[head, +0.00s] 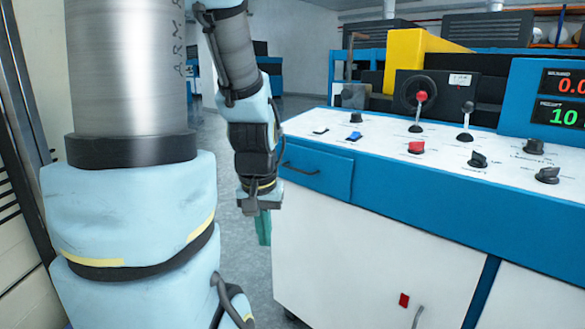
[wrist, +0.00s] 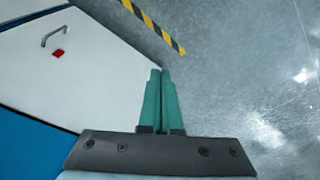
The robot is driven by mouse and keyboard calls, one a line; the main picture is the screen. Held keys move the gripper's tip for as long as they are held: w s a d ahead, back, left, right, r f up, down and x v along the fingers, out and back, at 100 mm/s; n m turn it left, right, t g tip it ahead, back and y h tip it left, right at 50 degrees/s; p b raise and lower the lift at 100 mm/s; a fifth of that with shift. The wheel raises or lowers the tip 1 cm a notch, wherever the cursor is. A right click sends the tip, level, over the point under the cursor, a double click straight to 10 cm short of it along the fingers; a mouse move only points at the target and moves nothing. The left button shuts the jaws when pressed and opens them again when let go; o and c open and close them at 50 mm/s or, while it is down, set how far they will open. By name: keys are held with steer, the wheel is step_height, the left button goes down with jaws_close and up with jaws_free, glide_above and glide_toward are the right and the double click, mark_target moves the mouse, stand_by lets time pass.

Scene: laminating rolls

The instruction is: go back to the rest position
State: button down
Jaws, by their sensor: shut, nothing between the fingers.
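My gripper (head: 263,228) hangs at the end of my arm, pointing down, just left of the blue and white machine cabinet (head: 360,240) in the head view. In the wrist view my gripper (wrist: 160,75) shows two green fingers pressed together with nothing between them. The fingers point over the grey floor (wrist: 240,60), with the cabinet's white door beside them on the left. The fingers' upper part is partly covered by the wrist in the head view.
The control panel (head: 440,155) carries several knobs, levers and switches. A blue drawer (head: 318,172) with a dark handle is shut near my gripper. A display (head: 562,97) stands at the right. A yellow-black floor stripe (wrist: 160,30) and open floor show in the wrist view.

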step_height(320, 180, up, 13)
steer(key=s+a+p, duration=0.1)
steer(key=p, duration=1.2)
steer(key=shift+f, duration=0.15)
